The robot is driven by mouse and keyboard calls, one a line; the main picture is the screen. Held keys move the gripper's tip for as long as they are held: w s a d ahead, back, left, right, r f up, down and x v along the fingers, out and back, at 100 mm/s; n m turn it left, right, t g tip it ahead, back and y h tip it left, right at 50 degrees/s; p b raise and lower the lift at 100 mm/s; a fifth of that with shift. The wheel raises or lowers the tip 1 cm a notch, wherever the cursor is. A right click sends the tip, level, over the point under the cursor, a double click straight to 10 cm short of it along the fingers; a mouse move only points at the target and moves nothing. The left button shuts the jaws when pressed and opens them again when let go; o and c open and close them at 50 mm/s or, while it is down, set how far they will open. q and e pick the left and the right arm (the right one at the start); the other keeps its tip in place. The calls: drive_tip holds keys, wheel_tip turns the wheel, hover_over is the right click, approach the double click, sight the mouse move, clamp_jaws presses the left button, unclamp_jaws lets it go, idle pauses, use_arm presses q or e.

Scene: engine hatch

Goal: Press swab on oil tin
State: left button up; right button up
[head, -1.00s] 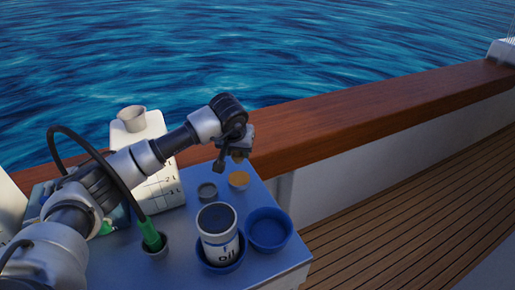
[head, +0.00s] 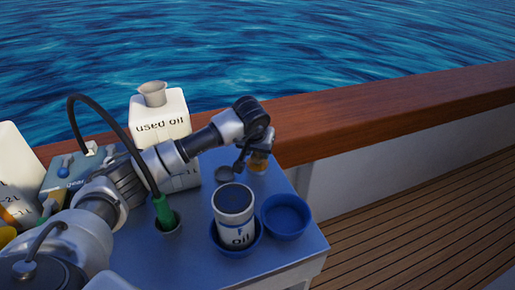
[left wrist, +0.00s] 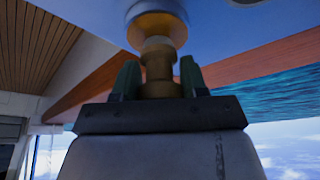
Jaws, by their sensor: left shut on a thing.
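My left gripper (left wrist: 158,88) is shut on a brown, knob-shaped swab (left wrist: 157,65), whose stem stands between the fingers in the left wrist view. The swab widens into a rounded amber head with a pale ring beyond it. The gripper partly covers this spot. My right gripper is not in view.
A white canister labelled "oil" (head: 235,229) stands in a blue dish, beside an empty blue bowl (head: 285,217). A green-handled tool (head: 163,211) stands in a cup. The "used oil" jug (head: 160,112) stands behind my arm.

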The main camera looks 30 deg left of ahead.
use_arm(q)
drive_tip(key=shift+f+b, duration=0.5)
drive_tip(key=shift+f, duration=0.05)
idle(1.9)
drive_tip(key=shift+r+p, duration=2.25)
drive_tip(key=shift+r, duration=1.35)
